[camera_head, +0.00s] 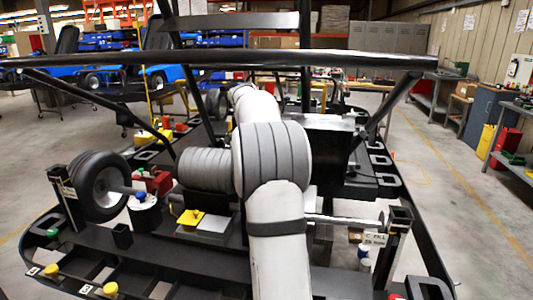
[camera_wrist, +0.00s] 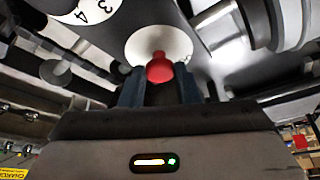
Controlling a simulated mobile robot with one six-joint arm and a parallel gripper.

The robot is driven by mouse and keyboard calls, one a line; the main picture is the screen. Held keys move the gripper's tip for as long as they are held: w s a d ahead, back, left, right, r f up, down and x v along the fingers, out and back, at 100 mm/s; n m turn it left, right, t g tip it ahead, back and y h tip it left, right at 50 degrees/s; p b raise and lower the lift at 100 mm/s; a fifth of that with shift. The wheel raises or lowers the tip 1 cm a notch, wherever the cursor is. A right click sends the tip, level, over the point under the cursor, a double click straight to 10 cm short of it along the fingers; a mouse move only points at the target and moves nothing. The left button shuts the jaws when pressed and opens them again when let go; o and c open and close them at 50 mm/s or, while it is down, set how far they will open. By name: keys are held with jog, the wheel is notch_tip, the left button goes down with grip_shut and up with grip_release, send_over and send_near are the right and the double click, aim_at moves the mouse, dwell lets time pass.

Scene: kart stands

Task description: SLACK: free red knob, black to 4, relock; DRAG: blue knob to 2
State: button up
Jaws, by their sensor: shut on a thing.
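In the wrist view my gripper (camera_wrist: 158,88) points up at a kart part, and its two dark fingers are closed on either side of the red knob (camera_wrist: 159,67). The red knob stands out from a round white plate (camera_wrist: 140,45). A white dial (camera_wrist: 103,14) marked 3 and 4 shows at the top left edge, mostly cut off. A dark piece (camera_wrist: 52,5) sits beside it; I cannot tell whether it is the black knob. My gripper is hidden there behind my arm.
A kart wheel (camera_head: 98,187) stands left of the drum. Black frame bars (camera_head: 215,59) cross above my arm.

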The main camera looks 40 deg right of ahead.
dwell(0.3)
jog(key=o, duration=1)
jog(key=shift+c, duration=0.2)
jog(key=v, duration=0.8)
jog(key=shift+p, duration=0.35)
jog(key=shift+w, duration=0.1)
